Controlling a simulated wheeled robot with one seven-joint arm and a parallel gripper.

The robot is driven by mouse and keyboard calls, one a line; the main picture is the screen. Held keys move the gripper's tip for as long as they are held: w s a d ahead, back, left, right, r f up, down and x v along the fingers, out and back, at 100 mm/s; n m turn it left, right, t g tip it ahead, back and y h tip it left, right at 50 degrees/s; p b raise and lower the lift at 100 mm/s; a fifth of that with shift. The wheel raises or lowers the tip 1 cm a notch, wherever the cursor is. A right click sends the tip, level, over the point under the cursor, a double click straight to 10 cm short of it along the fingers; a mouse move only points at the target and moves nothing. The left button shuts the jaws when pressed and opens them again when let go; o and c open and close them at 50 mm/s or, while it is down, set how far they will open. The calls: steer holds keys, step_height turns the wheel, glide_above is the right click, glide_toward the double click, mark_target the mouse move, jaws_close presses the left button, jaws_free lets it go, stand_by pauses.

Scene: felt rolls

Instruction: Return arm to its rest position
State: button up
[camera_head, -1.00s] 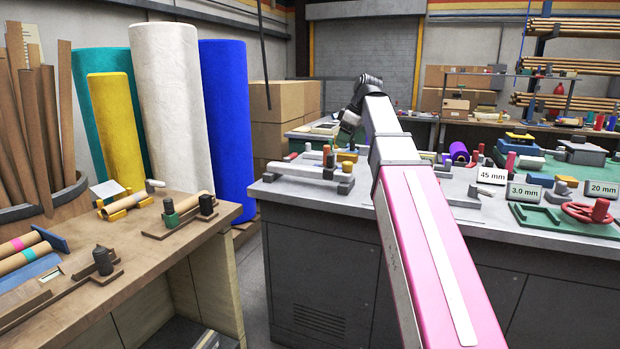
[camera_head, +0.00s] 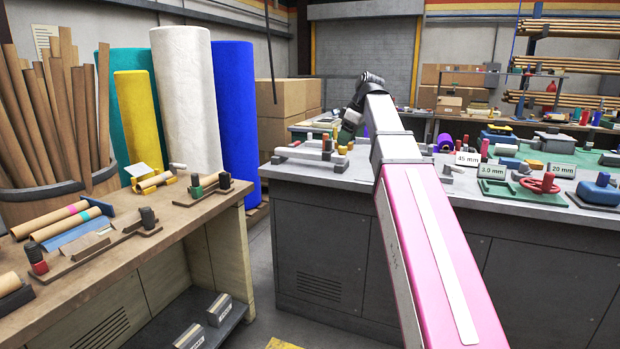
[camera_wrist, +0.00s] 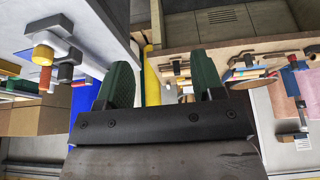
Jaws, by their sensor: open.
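My arm reaches forward from the lower right of the head view, a long pink link and then a grey one. The fingertips cannot be made out there. In the wrist view my gripper (camera_wrist: 161,80) shows two dark green fingers standing well apart. Nothing is held between them; only background shows in the gap. The wrist picture looks upside down, with the bench surfaces along the top.
The grey bench carries several tools and number signs, with a red handwheel (camera_head: 540,183) at right. A wooden bench (camera_head: 190,215) with rolls and small fixtures stands at left. Tall white (camera_head: 187,100) and blue (camera_head: 236,120) rolls stand behind it. Floor shows between the benches.

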steer(key=s+d+f+m+h, duration=0.1)
steer(key=s+d+f+m, duration=0.15)
steer(key=f, duration=1.15)
steer(key=s+d+f+m+h, duration=0.1)
steer(key=f+m, duration=0.3)
steer(key=f, duration=1)
steer(key=s+d+f+m, duration=0.1)
steer(key=s+f+m, duration=0.1)
steer(key=s+f, duration=0.3)
steer(key=s+d+f+m+g+h, duration=0.1)
steer(key=s+f, duration=0.4)
steer(key=f, duration=0.6)
steer(key=s+d+f+m+h, duration=0.1)
steer(key=s+f+m, duration=0.3)
steer(key=f, duration=0.4)
steer(key=shift+s+d+g, duration=0.35)
steer(key=shift+s+g, duration=0.05)
steer(key=shift+s, duration=0.3)
